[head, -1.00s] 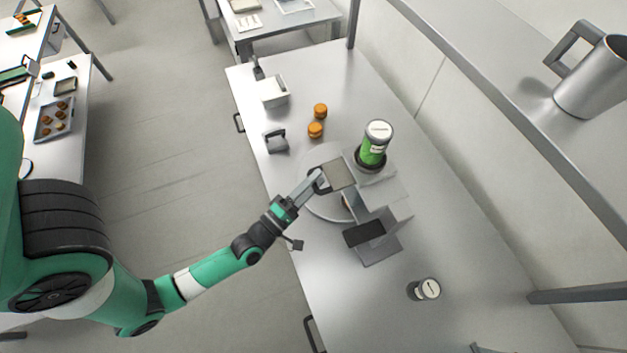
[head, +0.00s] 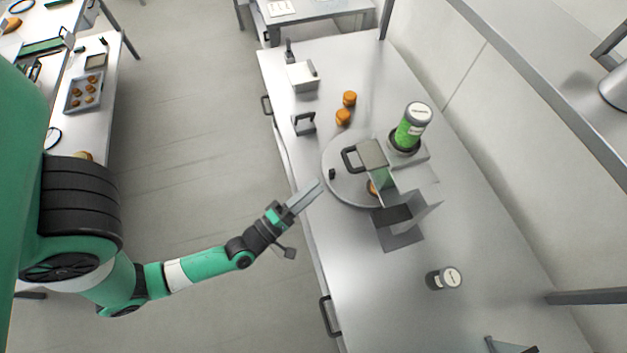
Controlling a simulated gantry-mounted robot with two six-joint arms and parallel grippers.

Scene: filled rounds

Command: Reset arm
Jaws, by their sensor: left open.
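My left gripper (head: 304,195) is open and empty over the left edge of the steel worktable (head: 383,325). It is apart from a black handle (head: 350,157) on a square grey-topped piece (head: 373,153). That piece stands over a round grey plate (head: 340,178), with something orange-brown partly hidden under it. A grey open-topped holder (head: 402,238) stands in front of the plate. A green-filled container with a white top (head: 411,127) stands on a dark ring behind. My right gripper is not in view.
Two orange-brown pieces (head: 343,117) and a white box (head: 301,77) stand towards the far end. A small dark jar with a white lid (head: 445,278) is at the front right. A shelf (head: 560,100) overhangs the right side.

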